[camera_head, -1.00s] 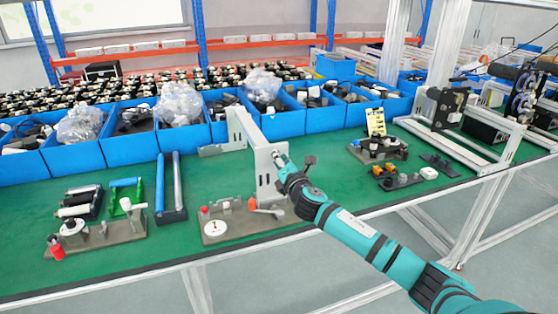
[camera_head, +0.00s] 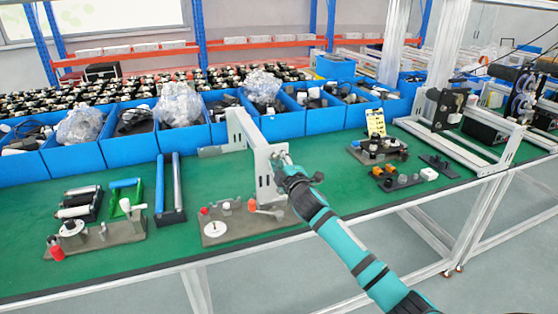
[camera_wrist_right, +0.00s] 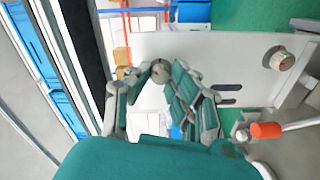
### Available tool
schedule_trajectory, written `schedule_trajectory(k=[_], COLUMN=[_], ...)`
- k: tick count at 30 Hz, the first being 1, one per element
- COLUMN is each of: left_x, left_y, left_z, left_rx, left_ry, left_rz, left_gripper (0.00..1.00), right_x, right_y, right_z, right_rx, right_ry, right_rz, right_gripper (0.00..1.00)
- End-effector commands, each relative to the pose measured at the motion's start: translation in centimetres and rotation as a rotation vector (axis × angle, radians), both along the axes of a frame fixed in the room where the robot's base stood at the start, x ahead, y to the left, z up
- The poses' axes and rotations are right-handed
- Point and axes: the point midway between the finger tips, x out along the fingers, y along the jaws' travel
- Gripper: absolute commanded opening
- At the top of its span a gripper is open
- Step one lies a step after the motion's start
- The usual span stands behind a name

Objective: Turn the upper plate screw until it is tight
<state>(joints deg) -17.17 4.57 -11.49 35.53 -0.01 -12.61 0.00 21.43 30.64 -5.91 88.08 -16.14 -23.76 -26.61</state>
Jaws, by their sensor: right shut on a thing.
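The light grey upright plate (camera_head: 264,172) stands on the green bench, part of a bracket frame. It also shows in the wrist view (camera_wrist_right: 225,55), with dark slots. My right gripper (camera_head: 282,160) is at the plate's upper part. In the wrist view the right gripper's fingers (camera_wrist_right: 160,75) are shut around the round grey head of the upper plate screw (camera_wrist_right: 158,71). The fingers hide part of the screw. A second screw (camera_wrist_right: 278,59) sits apart in the plate, nearer the bench. I cannot tell how far the upper screw is in. My left gripper does not show.
A grey fixture block (camera_head: 230,231) with orange and red knobs stands close below the plate; its orange knob shows in the wrist view (camera_wrist_right: 265,130). Blue bins (camera_head: 128,149) line the back. Green bench surface (camera_head: 330,195) is clear right of the plate.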

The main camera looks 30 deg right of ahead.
Motion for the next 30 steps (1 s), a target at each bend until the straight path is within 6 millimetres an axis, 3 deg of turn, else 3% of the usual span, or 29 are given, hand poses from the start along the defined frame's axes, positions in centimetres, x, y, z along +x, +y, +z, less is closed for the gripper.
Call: schedule_trajectory(k=[15,30], left_x=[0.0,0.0], left_y=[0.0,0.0], left_z=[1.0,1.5], left_rx=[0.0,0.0], left_ry=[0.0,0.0], left_rz=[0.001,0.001], left_gripper=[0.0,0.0], right_x=[0.0,0.0], right_y=[0.0,0.0], right_z=[-0.3,-0.4], right_rx=[0.451,0.658], right_ry=[-0.1,-0.15], right_rz=[-0.001,-0.001], right_gripper=[0.0,0.0])
